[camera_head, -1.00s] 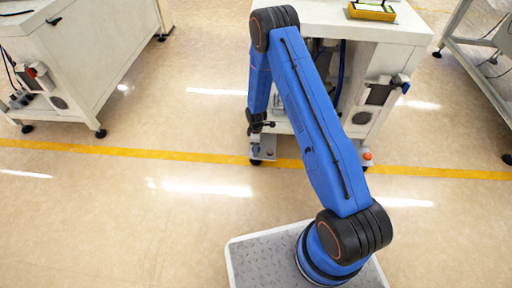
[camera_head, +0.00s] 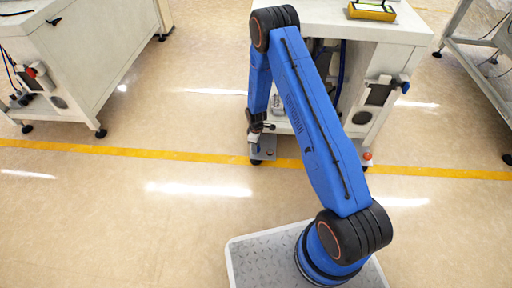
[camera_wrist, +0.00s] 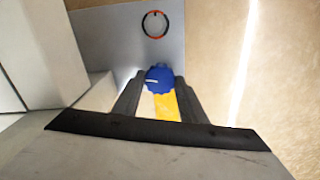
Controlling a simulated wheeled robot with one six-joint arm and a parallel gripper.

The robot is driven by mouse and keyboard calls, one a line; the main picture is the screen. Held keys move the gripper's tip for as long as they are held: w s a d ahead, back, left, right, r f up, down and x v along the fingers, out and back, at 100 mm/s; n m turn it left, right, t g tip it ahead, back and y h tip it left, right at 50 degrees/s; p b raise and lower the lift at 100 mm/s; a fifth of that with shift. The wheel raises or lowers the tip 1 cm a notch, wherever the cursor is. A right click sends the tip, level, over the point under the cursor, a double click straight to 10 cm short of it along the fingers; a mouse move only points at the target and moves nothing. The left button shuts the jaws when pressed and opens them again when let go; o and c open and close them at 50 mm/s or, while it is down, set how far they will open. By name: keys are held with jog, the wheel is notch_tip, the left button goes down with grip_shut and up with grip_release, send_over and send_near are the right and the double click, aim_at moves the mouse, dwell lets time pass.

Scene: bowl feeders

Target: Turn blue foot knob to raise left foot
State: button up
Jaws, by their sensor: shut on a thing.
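The blue foot knob (camera_wrist: 159,77) is between the fingertips of my gripper (camera_wrist: 160,84) in the wrist view. My gripper is shut on it, one dark finger on each side. A yellow strip shows just below the knob between the fingers. The knob sits at the edge of a grey plate (camera_wrist: 112,38). In the head view my gripper (camera_head: 258,140) is low at the left front foot of the white machine (camera_head: 350,20), and the knob is hidden there.
A round dial with a red and black ring (camera_wrist: 154,24) lies on the plate beyond the knob. An orange-red knob (camera_head: 367,156) is at the machine's right foot. A yellow device (camera_head: 372,11) lies on the machine top. The floor in front is clear.

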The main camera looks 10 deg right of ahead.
jog(key=m, duration=0.4)
jog(key=shift+m, duration=2.8)
jog(key=o, duration=1.1)
jog(key=shift+c, duration=0.2)
notch_tip(320, 180, up, 17)
jog(key=shift+r, duration=0.2)
